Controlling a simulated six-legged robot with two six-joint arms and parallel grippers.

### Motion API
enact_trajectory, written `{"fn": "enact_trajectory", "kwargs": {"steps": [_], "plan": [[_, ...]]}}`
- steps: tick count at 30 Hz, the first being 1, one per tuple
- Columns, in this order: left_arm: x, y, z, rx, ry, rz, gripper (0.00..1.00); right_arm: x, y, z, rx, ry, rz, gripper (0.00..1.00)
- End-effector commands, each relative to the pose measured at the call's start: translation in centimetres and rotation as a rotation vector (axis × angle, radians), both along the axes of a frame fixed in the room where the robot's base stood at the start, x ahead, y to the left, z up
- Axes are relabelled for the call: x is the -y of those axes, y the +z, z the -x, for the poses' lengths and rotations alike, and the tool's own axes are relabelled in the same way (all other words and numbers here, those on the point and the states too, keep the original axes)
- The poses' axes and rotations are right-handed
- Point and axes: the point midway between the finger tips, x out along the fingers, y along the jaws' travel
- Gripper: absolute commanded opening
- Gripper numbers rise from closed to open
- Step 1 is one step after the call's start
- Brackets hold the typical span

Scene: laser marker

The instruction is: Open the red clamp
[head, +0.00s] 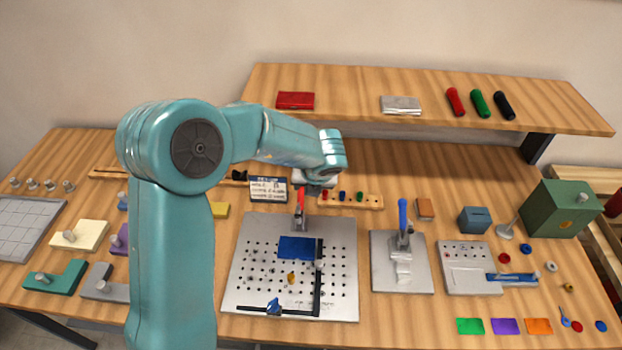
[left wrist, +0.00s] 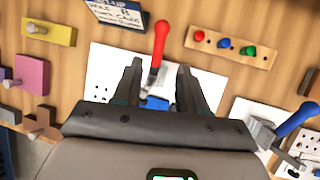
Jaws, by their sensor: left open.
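The red clamp (head: 300,205) stands at the back edge of the perforated metal plate (head: 342,240), its red handle pointing up. In the left wrist view the red handle (left wrist: 159,45) shows ahead of and between the fingers. My left gripper (left wrist: 157,80) is open, one finger on each side of the clamp's line, and I cannot tell whether either touches it. In the head view my left gripper (head: 318,184) is small and partly hidden by its own wrist, just above the clamp. My right gripper is not in view.
A blue-handled clamp (head: 403,225) stands on its own plate to the right. A shelf (head: 430,110) runs above the back of the table.

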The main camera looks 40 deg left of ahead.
Motion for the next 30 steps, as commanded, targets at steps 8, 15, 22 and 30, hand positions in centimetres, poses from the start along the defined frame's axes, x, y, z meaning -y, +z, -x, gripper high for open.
{"fn": "enact_trajectory", "kwargs": {"steps": [8, 15, 22, 30], "plan": [[1.7, 3.7, 1.1, 0.0, -0.001, 0.0, 0.42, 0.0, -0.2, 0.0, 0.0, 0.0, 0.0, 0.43], [1.9, 4.2, 1.3, -0.002, -0.001, 0.001, 0.42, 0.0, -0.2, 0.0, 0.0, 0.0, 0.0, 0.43], [1.9, 4.2, 1.3, -0.002, -0.001, 0.001, 0.42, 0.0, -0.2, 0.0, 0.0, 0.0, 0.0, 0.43], [1.9, 4.1, 1.2, -0.001, -0.001, 0.0, 0.42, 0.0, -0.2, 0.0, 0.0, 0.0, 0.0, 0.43]]}}
